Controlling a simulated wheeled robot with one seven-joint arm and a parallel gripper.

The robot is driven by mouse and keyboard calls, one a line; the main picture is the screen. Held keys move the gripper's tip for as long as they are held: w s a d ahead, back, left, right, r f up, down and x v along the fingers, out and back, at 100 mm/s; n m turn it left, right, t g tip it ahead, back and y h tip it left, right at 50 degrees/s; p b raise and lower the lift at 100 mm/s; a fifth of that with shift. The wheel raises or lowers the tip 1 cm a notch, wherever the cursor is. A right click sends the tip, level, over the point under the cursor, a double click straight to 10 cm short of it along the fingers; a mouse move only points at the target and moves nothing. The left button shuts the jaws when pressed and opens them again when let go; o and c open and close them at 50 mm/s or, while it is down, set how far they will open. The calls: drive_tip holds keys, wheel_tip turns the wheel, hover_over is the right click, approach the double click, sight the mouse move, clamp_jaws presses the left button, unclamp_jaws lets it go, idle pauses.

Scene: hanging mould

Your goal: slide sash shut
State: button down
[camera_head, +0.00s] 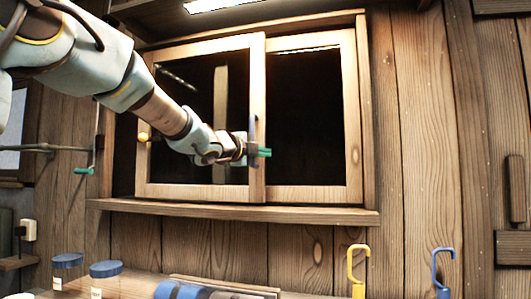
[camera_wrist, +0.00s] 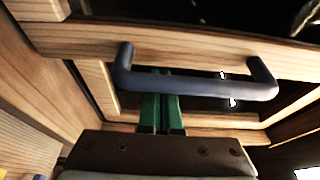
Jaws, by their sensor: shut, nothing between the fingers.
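A wooden two-sash window fills the middle of the head view. The left sash (camera_head: 257,90) has a blue-grey bar handle (camera_head: 252,130) on its right stile; the handle also spans the wrist view (camera_wrist: 195,84). A dark gap shows between this sash and the left jamb (camera_head: 107,150). The right sash (camera_head: 354,120) stands beside it. My gripper (camera_head: 265,153) is at the handle, its green fingers shut and empty. In the wrist view the fingers (camera_wrist: 161,100) pass behind the handle bar, which hides part of them. Contact with the bar cannot be told.
A wooden sill (camera_head: 240,211) juts out below the window. Blue-lidded jars (camera_head: 106,280) stand at lower left. Yellow (camera_head: 357,270) and blue (camera_head: 441,270) hooks are at lower right. My arm crosses from upper left.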

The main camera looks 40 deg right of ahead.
drive_tip(key=w+a+p, duration=0.4)
drive_tip(key=w+a, duration=0.4)
drive_tip(key=w, duration=0.5)
drive_tip(key=shift+a+p, duration=0.3)
drive_tip(key=shift+p, duration=0.1)
drive_tip(key=shift+w, duration=0.15)
